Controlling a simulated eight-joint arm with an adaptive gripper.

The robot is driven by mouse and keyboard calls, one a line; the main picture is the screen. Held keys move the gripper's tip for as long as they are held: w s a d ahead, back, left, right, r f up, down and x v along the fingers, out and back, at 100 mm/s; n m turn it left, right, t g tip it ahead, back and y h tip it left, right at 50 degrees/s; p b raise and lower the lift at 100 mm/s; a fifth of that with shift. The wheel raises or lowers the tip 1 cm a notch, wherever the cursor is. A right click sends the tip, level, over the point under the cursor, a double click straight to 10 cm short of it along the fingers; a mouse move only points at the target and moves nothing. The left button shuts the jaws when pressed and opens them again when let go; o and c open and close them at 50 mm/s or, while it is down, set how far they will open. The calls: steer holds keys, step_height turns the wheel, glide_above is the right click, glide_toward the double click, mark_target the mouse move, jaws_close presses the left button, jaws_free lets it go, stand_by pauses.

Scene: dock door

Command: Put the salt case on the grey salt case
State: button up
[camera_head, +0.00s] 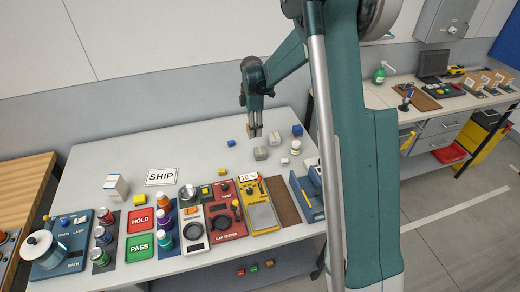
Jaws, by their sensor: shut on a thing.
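My gripper (255,134) points down above the back right part of the white table. It is shut on a small pale thing, likely the salt case (250,129), mostly hidden by the fingers. A small grey case (261,154) stands on the table just below and slightly right of the fingertips. Another small grey case (274,139) stands a little further back and right. I cannot tell for sure which of the two is the grey salt case. The held thing appears apart from both.
Blue blocks (297,130), (231,143) and a white round piece (295,147) stand nearby. A yellow block (223,171) lies nearer the front. Panels, bottles and a scale (193,228) fill the front edge. The table's back left (130,150) is clear.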

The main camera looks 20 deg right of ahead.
steer(key=shift+s+d+r, duration=0.1)
steer(key=shift+s+d, duration=0.35)
steer(key=shift+d, duration=0.25)
steer(key=shift+s+d+r, duration=0.1)
steer(key=shift+s+d, duration=0.35)
steer(key=shift+d, duration=0.2)
glide_above(260, 151)
steer(key=shift+w+f+p, duration=0.15)
steer(key=shift+f+p, duration=0.15)
steer(key=shift+f, duration=2.85)
steer(key=shift+f, duration=1.9)
steer(key=shift+f, duration=0.15)
steer(key=o, duration=0.9)
steer(key=shift+r, duration=0.25)
